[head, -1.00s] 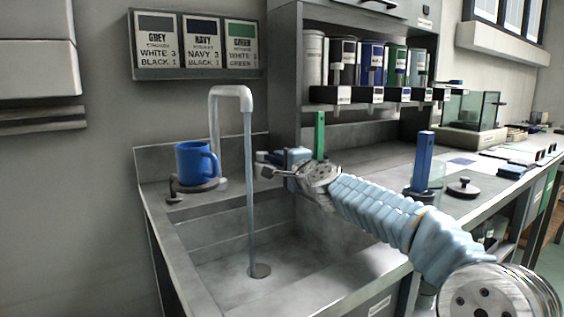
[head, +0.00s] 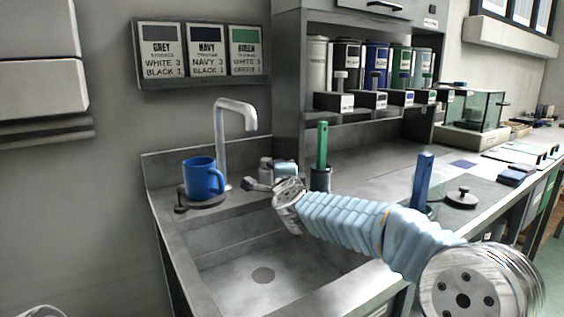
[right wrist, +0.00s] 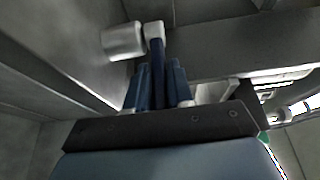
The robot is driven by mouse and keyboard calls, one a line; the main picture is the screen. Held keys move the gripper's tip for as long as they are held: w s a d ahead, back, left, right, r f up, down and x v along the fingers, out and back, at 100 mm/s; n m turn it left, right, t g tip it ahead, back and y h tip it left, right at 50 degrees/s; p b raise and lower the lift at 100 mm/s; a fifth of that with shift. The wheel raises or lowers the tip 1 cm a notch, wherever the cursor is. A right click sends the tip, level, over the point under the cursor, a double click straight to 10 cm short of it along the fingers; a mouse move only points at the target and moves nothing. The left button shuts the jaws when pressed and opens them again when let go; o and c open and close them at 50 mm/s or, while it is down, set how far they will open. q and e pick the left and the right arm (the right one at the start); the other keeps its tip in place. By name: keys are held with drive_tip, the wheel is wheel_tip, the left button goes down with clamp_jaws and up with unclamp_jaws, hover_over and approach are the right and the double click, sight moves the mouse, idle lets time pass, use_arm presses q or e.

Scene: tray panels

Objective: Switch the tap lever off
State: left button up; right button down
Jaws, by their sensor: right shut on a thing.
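The tap (head: 221,140) is a pale curved spout standing behind the sink, with no water coming from it. Its lever (right wrist: 156,62) shows in the right wrist view as a dark blue bar with a pale end joined to a grey cylinder (right wrist: 122,41). My right gripper (right wrist: 157,88) is shut on the lever, one blue finger on each side of it. In the head view my right gripper (head: 262,186) is at the back edge of the sink, right of the spout, and the lever is small and partly hidden there. My left gripper is not in view.
A blue mug (head: 202,177) stands on a round stand left of the spout. A green upright bar (head: 322,146) and a blue upright bar (head: 423,178) stand on the counter to the right. The sink basin (head: 225,262) is empty.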

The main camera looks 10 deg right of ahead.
drive_tip(key=c, duration=1.1)
unclamp_jaws()
drive_tip(key=s+b, duration=0.1)
drive_tip(key=s, duration=0.6)
drive_tip(key=s+b, duration=0.1)
drive_tip(key=s, duration=0.6)
drive_tip(key=shift+a, duration=0.2)
